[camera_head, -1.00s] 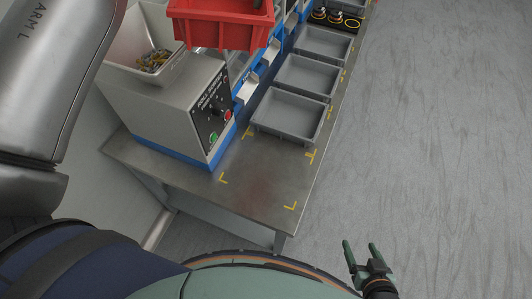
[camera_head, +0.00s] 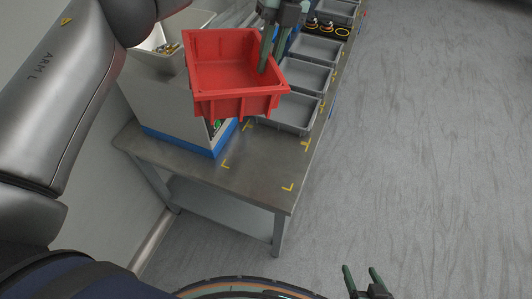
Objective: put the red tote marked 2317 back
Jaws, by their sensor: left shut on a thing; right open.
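The red tote (camera_head: 235,105) is empty and held in the air in front of the sorter machine, above the near part of the bench. Its number does not show from here. My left gripper (camera_head: 267,62) is shut on the tote's right wall. My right gripper (camera_head: 362,275) is open and empty, low at the bottom of the view over the floor. Yellow corner marks (camera_head: 289,188) outline a bare place at the near end of the metal bench (camera_head: 252,176).
Grey trays (camera_head: 290,112) stand in a row along the bench, leading away beyond the marked place. The sorter machine (camera_head: 160,105) with its hopper stands on the left of the bench. The floor (camera_head: 430,130) to the right is clear.

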